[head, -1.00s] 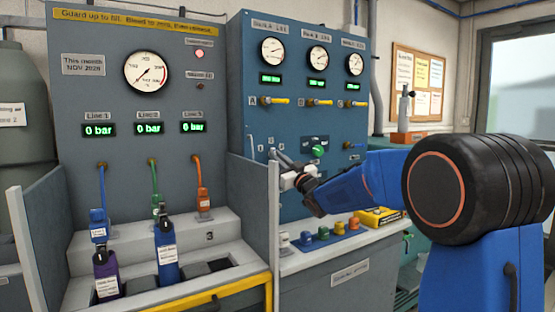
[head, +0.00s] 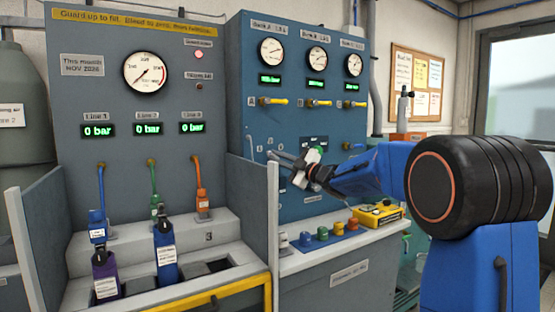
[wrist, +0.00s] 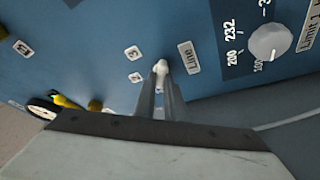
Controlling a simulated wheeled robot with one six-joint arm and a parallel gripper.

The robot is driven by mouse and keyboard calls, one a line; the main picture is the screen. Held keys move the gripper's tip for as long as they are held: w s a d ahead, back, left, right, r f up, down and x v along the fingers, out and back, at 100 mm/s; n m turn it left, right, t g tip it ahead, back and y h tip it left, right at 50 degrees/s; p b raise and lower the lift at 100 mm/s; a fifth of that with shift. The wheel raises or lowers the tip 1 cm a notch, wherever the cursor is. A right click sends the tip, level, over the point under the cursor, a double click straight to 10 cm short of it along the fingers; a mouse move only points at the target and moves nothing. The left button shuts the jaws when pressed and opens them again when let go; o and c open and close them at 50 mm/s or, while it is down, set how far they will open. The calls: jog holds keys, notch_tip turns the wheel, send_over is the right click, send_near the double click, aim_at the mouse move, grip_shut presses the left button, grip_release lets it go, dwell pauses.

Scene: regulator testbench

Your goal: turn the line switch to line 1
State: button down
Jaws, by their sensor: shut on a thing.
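The line switch (wrist: 161,68) shows in the wrist view as a small pale lever or knob on the blue panel. It lies between the "Line" label (wrist: 188,57) and the small tags "3" (wrist: 133,52) and "2" (wrist: 137,77). My gripper (wrist: 163,82) is shut on it, with the two fingers close together. The fingers hide part of the switch and partly cover another tag below. In the head view my gripper (head: 278,157) is at the blue panel's lower left, and the switch itself cannot be made out there.
A round pale limit knob (wrist: 270,42) is at the right in the wrist view. A grey guard panel (head: 252,200) stands left of my gripper. Yellow valve handles (head: 272,101) are above it. Coloured knobs (head: 322,233) sit on the ledge below.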

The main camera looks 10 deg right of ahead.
jog(key=shift+n, duration=0.6)
jog(key=c, duration=1.8)
grip_release()
jog(key=shift+s+d, duration=0.1)
jog(key=v, duration=1.7)
jog(key=shift+d, duration=0.15)
